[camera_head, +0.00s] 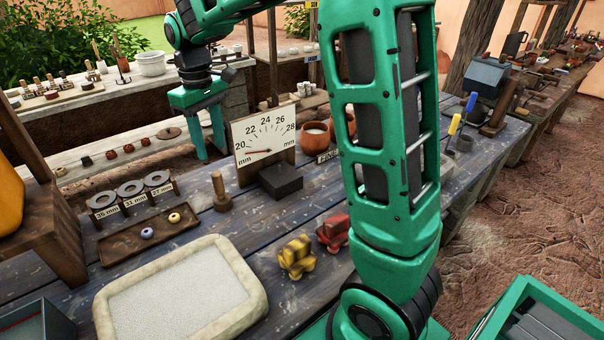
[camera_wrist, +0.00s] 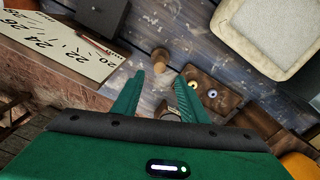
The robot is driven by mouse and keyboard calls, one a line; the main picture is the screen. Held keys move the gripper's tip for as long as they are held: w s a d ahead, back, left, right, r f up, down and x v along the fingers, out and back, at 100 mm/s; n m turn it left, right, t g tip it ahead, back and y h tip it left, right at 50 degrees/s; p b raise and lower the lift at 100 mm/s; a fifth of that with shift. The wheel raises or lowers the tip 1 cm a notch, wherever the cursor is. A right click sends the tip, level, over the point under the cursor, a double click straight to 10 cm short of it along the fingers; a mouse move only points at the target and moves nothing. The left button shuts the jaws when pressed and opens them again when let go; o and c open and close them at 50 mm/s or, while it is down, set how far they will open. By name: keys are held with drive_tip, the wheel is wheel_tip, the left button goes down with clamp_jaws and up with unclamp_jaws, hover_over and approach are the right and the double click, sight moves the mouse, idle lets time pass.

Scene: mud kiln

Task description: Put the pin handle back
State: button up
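The likely pin handle, a wooden knob on a round base (camera_head: 221,192), stands upright on the blue-grey bench. In the wrist view the wooden knob (camera_wrist: 160,59) lies just past the fingertips, roughly midway between them. My gripper (camera_head: 211,150) is open and empty, pointing down above the bench, left of the dial board. Its two green fingers also show apart in the wrist view (camera_wrist: 160,82). The white dial board (camera_head: 264,138), marked 20 to 28 mm, stands behind a dark block (camera_head: 281,181). The dial board also shows in the wrist view (camera_wrist: 62,45).
Left of the knob stand several grey rings on a labelled rack (camera_head: 130,198) and a wooden tray (camera_head: 150,238) with two small beads. Terracotta pots (camera_head: 316,135) stand behind.

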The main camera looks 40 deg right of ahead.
drive_tip(key=s+d+m, duration=0.4)
drive_tip(key=s+d, duration=0.4)
drive_tip(key=s, duration=0.3)
drive_tip(key=s+d+m, duration=0.3)
drive_tip(key=s+d, duration=0.5)
drive_tip(key=s, duration=0.4)
drive_tip(key=s+d+f+m, duration=0.1)
drive_tip(key=s+f+m, duration=0.2)
drive_tip(key=s, duration=0.8)
drive_tip(key=shift+d+f+m, duration=0.25)
drive_tip(key=shift+f+m, duration=0.15)
drive_tip(key=shift+f, duration=0.2)
